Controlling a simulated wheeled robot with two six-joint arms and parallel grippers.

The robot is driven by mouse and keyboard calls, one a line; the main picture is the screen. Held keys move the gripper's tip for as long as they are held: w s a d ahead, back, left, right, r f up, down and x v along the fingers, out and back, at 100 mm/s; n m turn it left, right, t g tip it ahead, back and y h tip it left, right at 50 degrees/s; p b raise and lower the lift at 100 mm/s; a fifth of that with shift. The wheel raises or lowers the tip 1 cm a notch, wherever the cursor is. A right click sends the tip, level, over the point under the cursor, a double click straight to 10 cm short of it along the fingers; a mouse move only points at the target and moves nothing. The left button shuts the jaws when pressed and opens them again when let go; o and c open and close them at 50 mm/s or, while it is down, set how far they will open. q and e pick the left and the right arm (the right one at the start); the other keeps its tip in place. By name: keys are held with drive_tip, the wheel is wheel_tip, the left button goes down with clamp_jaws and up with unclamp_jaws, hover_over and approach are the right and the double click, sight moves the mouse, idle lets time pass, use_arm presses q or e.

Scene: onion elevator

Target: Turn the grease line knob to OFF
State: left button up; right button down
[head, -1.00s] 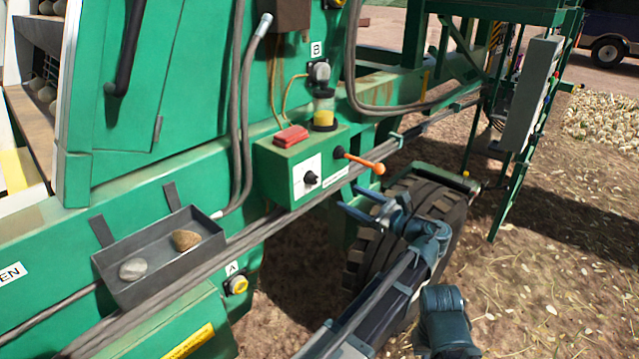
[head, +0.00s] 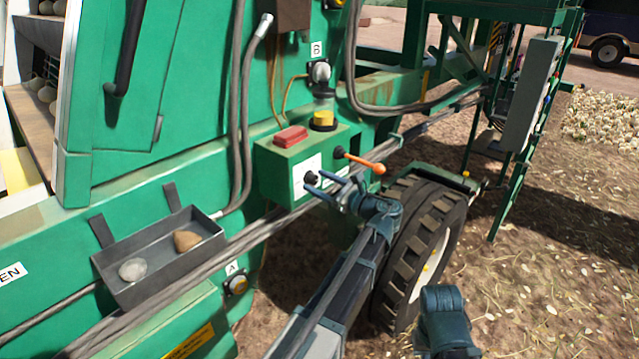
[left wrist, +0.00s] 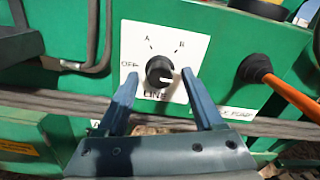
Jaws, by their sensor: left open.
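The round black knob (left wrist: 160,72) sits on a white plate (left wrist: 185,40) marked OFF at left, A and B above and LINE below. A pale mark shows on the knob's lower right; I cannot tell its setting for sure. In the head view the knob (head: 311,177) is on the front of a green box (head: 273,168). My left gripper (head: 318,184) is open at the box front. In the left wrist view its fingers (left wrist: 160,74) stand on either side of the knob, with gaps; I see no grip on it. My right gripper's fingers are not visible.
An orange-tipped lever (head: 362,162) sticks out right of the knob. A red block (head: 291,136) and yellow cap (head: 323,120) are on the box top. Pipes (head: 270,226) run below it. A grey tray (head: 150,283) with two stones is at left, a wheel (head: 425,240) at right.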

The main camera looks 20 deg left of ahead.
use_arm(q)
clamp_jaws()
